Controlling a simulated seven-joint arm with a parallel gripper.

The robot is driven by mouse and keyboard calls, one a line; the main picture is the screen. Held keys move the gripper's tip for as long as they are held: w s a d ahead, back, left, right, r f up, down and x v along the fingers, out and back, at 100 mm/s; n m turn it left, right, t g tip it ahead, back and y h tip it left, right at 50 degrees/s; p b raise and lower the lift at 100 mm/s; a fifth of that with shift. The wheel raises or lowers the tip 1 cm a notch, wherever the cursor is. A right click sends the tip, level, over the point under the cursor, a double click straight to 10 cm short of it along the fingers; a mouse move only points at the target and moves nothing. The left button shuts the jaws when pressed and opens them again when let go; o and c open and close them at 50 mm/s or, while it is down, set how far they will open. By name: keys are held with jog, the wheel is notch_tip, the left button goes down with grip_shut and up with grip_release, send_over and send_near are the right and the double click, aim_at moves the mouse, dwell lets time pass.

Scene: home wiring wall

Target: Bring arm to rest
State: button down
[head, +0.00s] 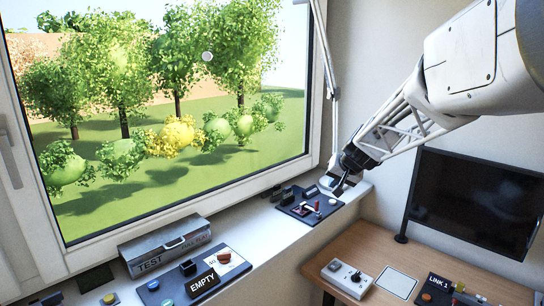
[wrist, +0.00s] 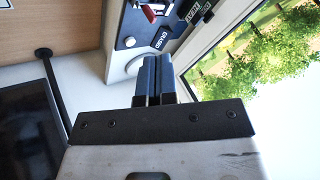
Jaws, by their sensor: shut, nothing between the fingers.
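My gripper (head: 340,190) hangs at the end of my arm, which reaches in from the upper right in the head view. It is over the right end of the white window sill, close beside a dark panel (head: 318,207) with a red switch. In the wrist view my gripper (wrist: 155,56) shows two dark blue fingers side by side, shut with nothing between them. The dark panel also shows there (wrist: 146,28), beyond the fingertips. I cannot tell whether the fingertips touch anything.
A grey TEST box (head: 163,248) and a blue panel (head: 176,288) with an EMPTY sign stand on the sill. A thin white post (head: 330,70) rises beside the window. The wooden desk (head: 372,245) holds a black screen (head: 475,200), a white control box (head: 347,278) and a LINK 1 panel (head: 440,291).

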jog(key=s+a+r+n+g+h, duration=0.1)
jog(key=s+a+r+n+g, duration=0.1)
jog(key=s, duration=2.3)
jog(key=s+f+g+h, duration=0.1)
jog(key=s+f, duration=0.1)
jog(key=s, duration=0.8)
jog(key=s+d+f+h, duration=0.1)
jog(key=s+f, duration=0.1)
jog(key=s, duration=0.9)
jog(key=shift+f+g+h, duration=0.3)
jog(key=shift+g+h, duration=0.1)
